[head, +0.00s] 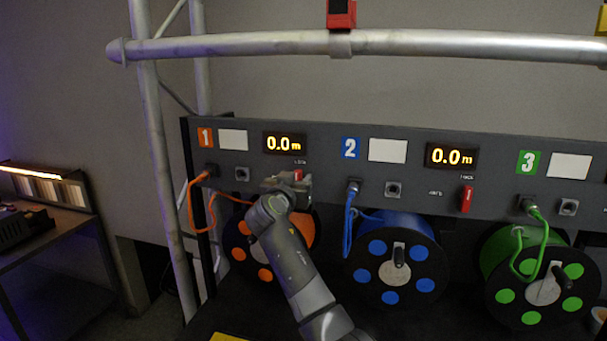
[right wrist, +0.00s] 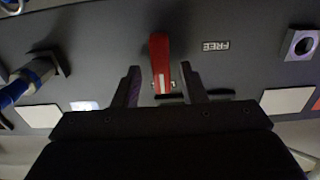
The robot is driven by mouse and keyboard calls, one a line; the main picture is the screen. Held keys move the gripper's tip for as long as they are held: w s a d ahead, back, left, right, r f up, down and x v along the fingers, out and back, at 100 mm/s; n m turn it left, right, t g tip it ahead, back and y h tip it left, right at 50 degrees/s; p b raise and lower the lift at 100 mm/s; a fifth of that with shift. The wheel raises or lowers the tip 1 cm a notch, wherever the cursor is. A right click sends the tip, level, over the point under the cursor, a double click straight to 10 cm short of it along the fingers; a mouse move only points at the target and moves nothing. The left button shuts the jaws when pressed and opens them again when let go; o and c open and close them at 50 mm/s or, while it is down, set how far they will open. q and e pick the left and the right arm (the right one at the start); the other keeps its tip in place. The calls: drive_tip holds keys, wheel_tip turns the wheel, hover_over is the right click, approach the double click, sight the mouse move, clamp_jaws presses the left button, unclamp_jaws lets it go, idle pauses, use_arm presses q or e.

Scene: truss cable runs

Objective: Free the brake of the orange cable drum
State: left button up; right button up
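The orange cable drum (head: 264,272) hangs below the panel section marked 1, partly hidden by my right arm. Its red brake lever (head: 298,175) shows just beside my right gripper (head: 290,182). In the right wrist view the red lever (right wrist: 160,55) stands between the two fingers of my right gripper (right wrist: 161,86). The fingers are open, one on each side of it, with gaps showing. A FREE label (right wrist: 216,46) is to the right of the lever there. In the head view a small LOCK label (head: 300,162) is above the lever. My left gripper is not in view.
The blue drum (head: 420,224) and its red lever (head: 467,198) are to the right, then the green drum (head: 500,250). An orange cable (head: 197,205) loops left of my gripper. A truss bar (head: 240,45) crosses above. A dark side table (head: 45,235) stands left.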

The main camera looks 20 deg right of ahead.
drive_tip(key=shift+w+r, duration=0.1)
drive_tip(key=shift+r, duration=0.05)
drive_tip(key=shift+a+r, duration=0.1)
drive_tip(key=shift+a, duration=0.05)
clamp_jaws()
